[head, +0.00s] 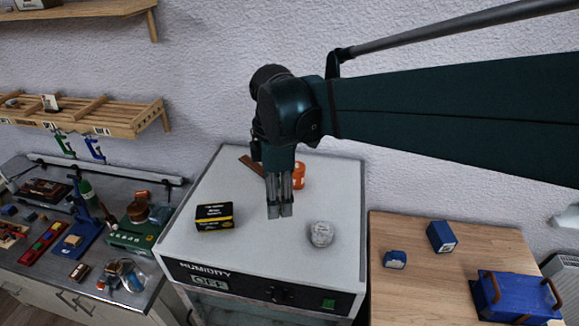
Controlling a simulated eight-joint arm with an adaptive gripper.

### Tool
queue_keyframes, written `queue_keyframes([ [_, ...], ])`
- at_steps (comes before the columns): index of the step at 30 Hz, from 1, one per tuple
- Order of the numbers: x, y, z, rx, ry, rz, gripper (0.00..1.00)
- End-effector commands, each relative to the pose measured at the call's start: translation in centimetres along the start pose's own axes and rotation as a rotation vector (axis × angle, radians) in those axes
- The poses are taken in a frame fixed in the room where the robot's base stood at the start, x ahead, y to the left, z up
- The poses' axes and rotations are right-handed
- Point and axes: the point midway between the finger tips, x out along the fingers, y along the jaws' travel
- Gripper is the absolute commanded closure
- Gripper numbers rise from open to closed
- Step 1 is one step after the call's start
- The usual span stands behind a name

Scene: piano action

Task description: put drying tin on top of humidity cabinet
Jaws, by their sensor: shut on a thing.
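The humidity cabinet (262,261) is a white box with a black front panel lettered HUMIDITY. My gripper (280,211) points down over the middle of its top. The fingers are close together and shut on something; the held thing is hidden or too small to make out. A small, round grey object (321,234), which may be the drying tin, is on the cabinet top, right of the fingertips and apart from them. An orange round container (299,175) is partly hidden behind the gripper. I cannot tell for certain which object is the drying tin.
A black and yellow box (214,216) is on the cabinet top at left, and a brown strip (251,166) lies at the back. A cluttered workbench stands left. A wooden table (408,289) at right holds blue boxes (441,236) and a blue case (515,297).

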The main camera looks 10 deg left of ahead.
Motion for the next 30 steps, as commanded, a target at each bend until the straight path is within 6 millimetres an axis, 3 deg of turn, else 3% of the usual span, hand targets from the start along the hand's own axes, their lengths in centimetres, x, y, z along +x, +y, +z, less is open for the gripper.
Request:
queue_keyframes([
  [6, 2.2, 0.1, 0.0, 0.000, 0.000, 0.000, 0.79],
  [22, 2.9, 0.0, 0.0, 0.000, 0.000, 0.000, 0.79],
  [30, 5.2, 0.1, 0.0, 0.000, 0.000, 0.000, 0.79],
])
